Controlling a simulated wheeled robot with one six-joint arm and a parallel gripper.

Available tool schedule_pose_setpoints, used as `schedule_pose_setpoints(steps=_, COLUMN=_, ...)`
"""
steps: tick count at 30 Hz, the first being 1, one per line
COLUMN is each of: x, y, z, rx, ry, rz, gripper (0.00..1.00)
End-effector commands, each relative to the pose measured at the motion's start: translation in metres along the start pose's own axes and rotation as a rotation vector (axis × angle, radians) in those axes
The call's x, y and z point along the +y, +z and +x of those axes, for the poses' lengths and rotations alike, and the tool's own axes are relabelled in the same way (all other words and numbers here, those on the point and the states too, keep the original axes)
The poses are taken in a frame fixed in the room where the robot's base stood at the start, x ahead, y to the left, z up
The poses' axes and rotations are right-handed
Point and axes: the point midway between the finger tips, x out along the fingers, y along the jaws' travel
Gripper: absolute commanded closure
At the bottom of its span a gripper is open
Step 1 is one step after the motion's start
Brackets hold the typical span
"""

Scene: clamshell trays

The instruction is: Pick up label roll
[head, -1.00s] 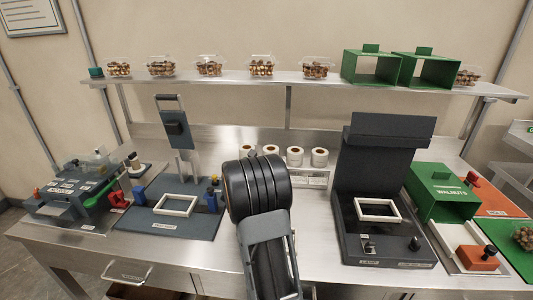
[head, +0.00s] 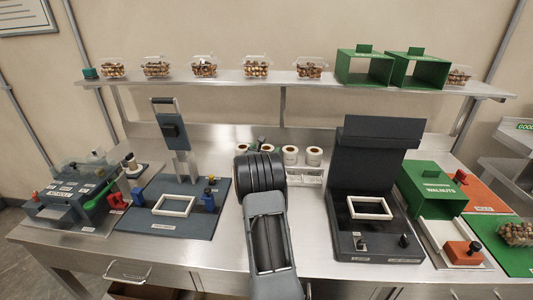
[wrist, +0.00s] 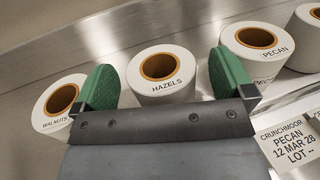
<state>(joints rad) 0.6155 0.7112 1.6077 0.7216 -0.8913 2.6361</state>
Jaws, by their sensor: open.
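Several white label rolls with brown cores stand in a row at the back of the bench. In the wrist view they are the WALNUTS roll (wrist: 50,117) at left, the HAZELS roll (wrist: 165,88) in the middle, a PECAN roll (wrist: 262,66) at right, and another roll (wrist: 309,45) cut by the edge. My gripper (wrist: 164,62) is open, its green fingers on either side of the HAZELS roll in the picture, with nothing held. I cannot tell whether they touch it. In the head view, my arm hides much of the gripper; two rolls (head: 290,155) (head: 314,156) show to its right.
Printed label cards (wrist: 287,138) sit in front of the PECAN roll. A dark press-like machine (head: 375,190) stands right of my arm, and a blue-grey stand (head: 170,225) stands left. A shelf (head: 290,87) with nut clamshells runs above the rolls.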

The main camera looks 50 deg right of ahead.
Motion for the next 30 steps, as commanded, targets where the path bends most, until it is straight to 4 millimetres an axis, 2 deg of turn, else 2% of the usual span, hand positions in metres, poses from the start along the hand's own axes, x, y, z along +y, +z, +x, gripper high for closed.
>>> schedule_pose_setpoints(steps=7, x=0.0000, y=-0.0006, z=0.0012, rx=0.000, ry=0.000, rz=0.000, gripper=0.00)
schedule_pose_setpoints(steps=24, x=-0.0002, y=-0.0004, z=0.0010, rx=0.000, ry=0.000, rz=0.000, gripper=0.55)
schedule_pose_setpoints(steps=30, x=-0.0002, y=0.0000, z=0.0011, rx=0.000, ry=0.000, rz=0.000, gripper=0.56)
